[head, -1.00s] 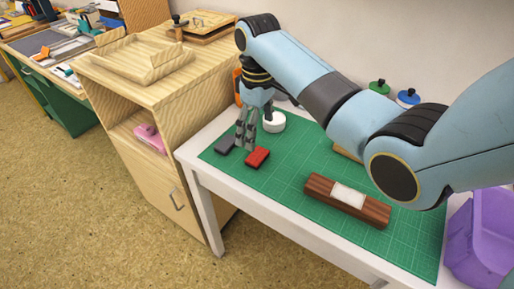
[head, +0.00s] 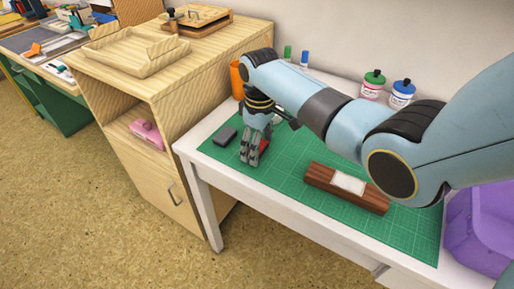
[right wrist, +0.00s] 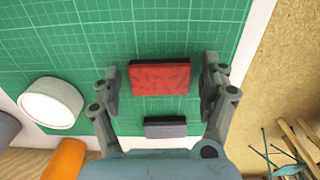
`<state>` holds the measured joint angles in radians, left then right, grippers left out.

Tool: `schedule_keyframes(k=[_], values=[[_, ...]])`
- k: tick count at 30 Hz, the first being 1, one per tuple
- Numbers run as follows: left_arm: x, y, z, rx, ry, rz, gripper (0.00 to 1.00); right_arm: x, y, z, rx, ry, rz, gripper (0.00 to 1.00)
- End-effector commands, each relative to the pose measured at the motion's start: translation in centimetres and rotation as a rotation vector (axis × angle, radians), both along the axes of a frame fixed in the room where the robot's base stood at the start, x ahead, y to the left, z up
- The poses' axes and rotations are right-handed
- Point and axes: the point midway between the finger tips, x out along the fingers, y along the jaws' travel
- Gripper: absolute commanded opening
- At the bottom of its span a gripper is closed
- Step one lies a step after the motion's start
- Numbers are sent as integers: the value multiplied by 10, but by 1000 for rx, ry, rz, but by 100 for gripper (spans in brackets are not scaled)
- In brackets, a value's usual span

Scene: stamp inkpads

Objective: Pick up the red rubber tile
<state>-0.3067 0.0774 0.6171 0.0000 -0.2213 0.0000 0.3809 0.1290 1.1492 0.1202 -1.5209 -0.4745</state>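The red rubber tile (right wrist: 160,78) lies on the green cutting mat (right wrist: 95,30) in the right wrist view. My right gripper (right wrist: 160,84) is open, with one finger on each side of the tile and small gaps to it. In the head view the tile (head: 264,147) is mostly hidden behind my right gripper (head: 250,158), which is low over the mat. A dark grey tile (head: 225,136) lies just left of the gripper. It also shows below the red tile in the right wrist view (right wrist: 165,128). My left gripper is out of view.
A brown wooden block with a white pad (head: 347,187) lies on the mat to the right. Bottles (head: 402,93) stand at the back. A round white-topped thing (right wrist: 50,103) and an orange cup (head: 236,80) are near the gripper. A purple bin (head: 480,230) is at right.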

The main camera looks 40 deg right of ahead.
Motion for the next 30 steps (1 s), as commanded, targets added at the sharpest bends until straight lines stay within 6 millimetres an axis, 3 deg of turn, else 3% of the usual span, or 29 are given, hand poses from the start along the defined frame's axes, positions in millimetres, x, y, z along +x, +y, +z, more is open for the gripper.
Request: schedule_keyframes(k=[1, 9, 20, 27, 30], values=[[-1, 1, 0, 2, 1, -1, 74, 0, 0, 0, 0, 0, 0, 69], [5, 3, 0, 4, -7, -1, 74, 0, 0, 0, 0, 0, 0, 35], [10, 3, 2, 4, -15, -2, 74, 0, 0, 7, 0, 0, 0, 35], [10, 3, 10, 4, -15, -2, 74, 0, 0, 46, -1, -4, 0, 35], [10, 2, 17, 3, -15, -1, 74, -25, -7, 57, -3, 1, 1, 35]])
